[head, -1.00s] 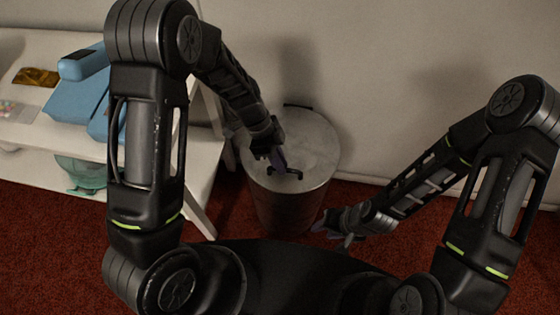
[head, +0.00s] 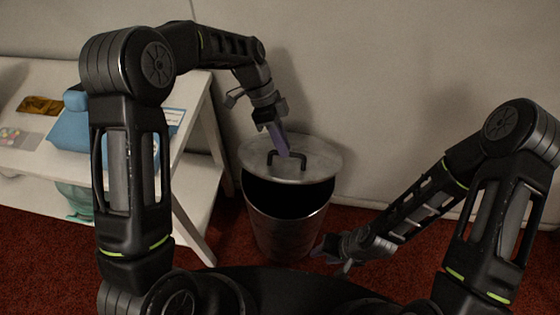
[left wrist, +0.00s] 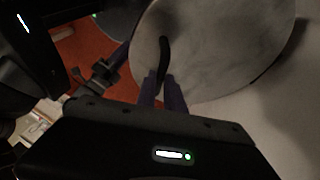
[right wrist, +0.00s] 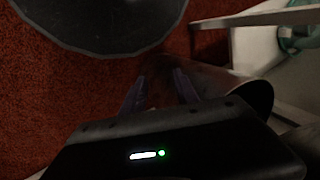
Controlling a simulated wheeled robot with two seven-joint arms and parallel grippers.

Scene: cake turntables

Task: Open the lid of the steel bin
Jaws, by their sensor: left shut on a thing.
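The steel bin (head: 285,225) stands on the red carpet against the wall, and its dark inside shows at the front. Its round grey lid (head: 318,160) is raised and tilted, with the front edge lifted off the rim. My left gripper (head: 285,150) is shut on the black lid handle (head: 272,158) from above. In the left wrist view the fingers (left wrist: 164,85) meet at the handle (left wrist: 164,55) over the lid (left wrist: 215,45). My right gripper (head: 326,252) is low, at the right of the bin's base. In the right wrist view its fingers (right wrist: 160,85) are apart and empty.
A white shelf table (head: 190,165) with a blue object (head: 70,135) stands left of the bin. A teal item (head: 75,200) sits on its lower shelf. The wall (head: 400,80) is close behind the bin. Carpet is free to the right.

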